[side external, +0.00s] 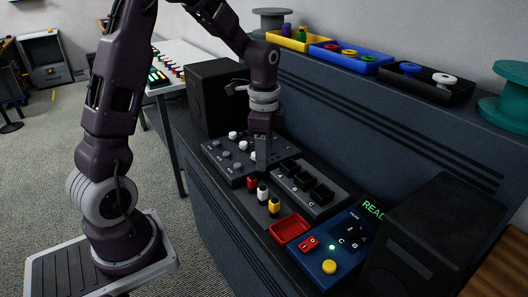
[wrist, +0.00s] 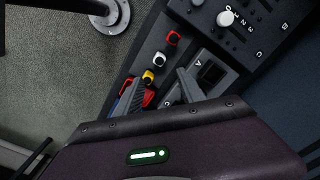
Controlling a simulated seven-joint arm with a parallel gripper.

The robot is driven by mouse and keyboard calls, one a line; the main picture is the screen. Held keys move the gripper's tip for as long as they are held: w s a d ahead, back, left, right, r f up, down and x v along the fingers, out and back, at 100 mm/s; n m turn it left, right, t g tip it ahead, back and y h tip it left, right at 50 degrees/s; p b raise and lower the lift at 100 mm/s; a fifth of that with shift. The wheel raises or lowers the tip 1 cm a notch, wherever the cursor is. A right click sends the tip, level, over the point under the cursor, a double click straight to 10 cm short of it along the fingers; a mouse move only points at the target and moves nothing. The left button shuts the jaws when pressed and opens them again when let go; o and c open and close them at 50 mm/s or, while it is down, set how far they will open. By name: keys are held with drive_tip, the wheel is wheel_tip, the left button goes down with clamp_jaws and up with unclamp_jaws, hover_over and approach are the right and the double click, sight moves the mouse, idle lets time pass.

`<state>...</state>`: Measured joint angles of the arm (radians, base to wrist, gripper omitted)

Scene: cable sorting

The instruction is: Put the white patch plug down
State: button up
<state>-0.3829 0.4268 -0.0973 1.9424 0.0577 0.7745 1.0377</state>
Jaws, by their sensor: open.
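The white patch plug (side external: 262,193) stands on the dark bench between the red plug (side external: 252,183) and the yellow plug (side external: 274,205). In the wrist view the white plug (wrist: 160,59) lies just beyond my fingertips, between the red plug (wrist: 173,38) and the yellow plug (wrist: 148,76). My gripper (side external: 262,166) points down behind the plugs in the side view. In the wrist view its two fingers (wrist: 159,77) are spread apart with nothing held. The socket block (side external: 318,205), marked A, B and C, sits right of the plugs; its visible sockets look empty.
A panel of sliders with white and grey knobs (side external: 225,163) lies behind my gripper. A red tray (side external: 290,228) and a blue control box (side external: 329,267) are at the front. Yellow, blue and black bins (side external: 350,58) stand on the ledge. A black box (side external: 425,235) bounds the right.

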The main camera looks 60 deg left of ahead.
drive_tip(key=s+d+r+n+t, duration=0.2)
drive_tip(key=s+d+r+n, duration=0.15)
drive_tip(key=s+r, duration=0.25)
drive_tip(key=s+d+r+n+t, duration=0.1)
drive_tip(key=s+d+r+n, duration=0.1)
drive_tip(key=s+d+r, duration=0.4)
drive_tip(key=s+d+r+n+t, duration=0.1)
drive_tip(key=s+n+t, duration=0.1)
drive_tip(key=s, duration=0.6)
drive_tip(key=shift+d+r+n+t, duration=0.25)
drive_tip(key=shift+n+t, duration=0.05)
drive_tip(key=shift+n, duration=0.45)
drive_tip(key=shift+o, duration=0.2)
